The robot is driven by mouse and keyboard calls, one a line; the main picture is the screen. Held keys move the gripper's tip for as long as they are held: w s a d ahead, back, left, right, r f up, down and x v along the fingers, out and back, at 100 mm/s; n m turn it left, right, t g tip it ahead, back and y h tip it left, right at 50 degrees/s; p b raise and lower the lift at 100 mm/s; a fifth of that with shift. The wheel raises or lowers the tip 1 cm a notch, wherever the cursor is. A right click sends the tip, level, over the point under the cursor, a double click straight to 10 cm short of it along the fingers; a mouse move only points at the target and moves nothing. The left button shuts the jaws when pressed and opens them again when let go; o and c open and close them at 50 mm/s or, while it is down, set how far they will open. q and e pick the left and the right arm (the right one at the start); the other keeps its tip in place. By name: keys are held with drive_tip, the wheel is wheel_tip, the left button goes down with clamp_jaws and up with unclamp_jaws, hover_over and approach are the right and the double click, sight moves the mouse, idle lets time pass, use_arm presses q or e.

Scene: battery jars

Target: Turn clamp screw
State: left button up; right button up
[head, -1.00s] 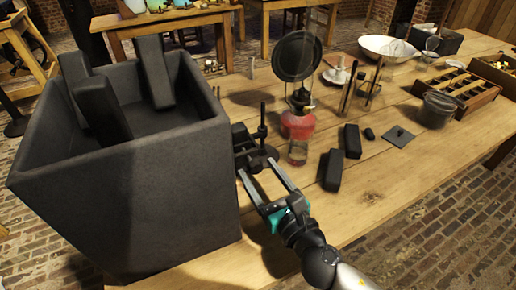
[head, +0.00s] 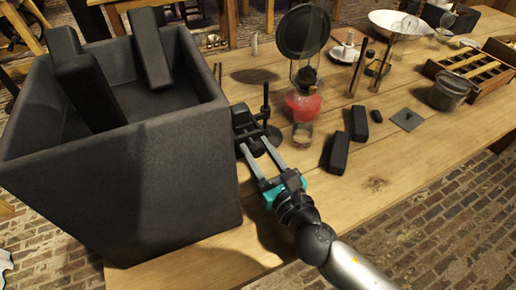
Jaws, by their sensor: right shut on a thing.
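The dark clamp (head: 246,124) is at the right wall of the large dark jar (head: 135,190), with a dark upright rod beside it. My right gripper (head: 255,146) reaches up to the clamp from the lower right. Its two pale fingers are shut on the clamp's screw, with a small gap between them. The screw is dark, small and mostly hidden by the fingers, so its turn angle cannot be told. My left gripper is not in view.
Dark plates (head: 82,75) stand up out of the jar. A red lamp (head: 303,104) with a round dark reflector stands close behind my right gripper. Dark blocks (head: 339,152) lie to its right. The table's front right (head: 400,185) is clear.

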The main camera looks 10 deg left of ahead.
clamp_jaws()
drive_tip(key=m, duration=0.3)
drive_tip(key=shift+r+m+p, duration=0.1)
drive_tip(key=shift+m+p, duration=0.2)
drive_tip(key=shift+p, duration=0.05)
drive_tip(key=shift+m, duration=1.6)
drive_tip(key=o, duration=0.7)
unclamp_jaws()
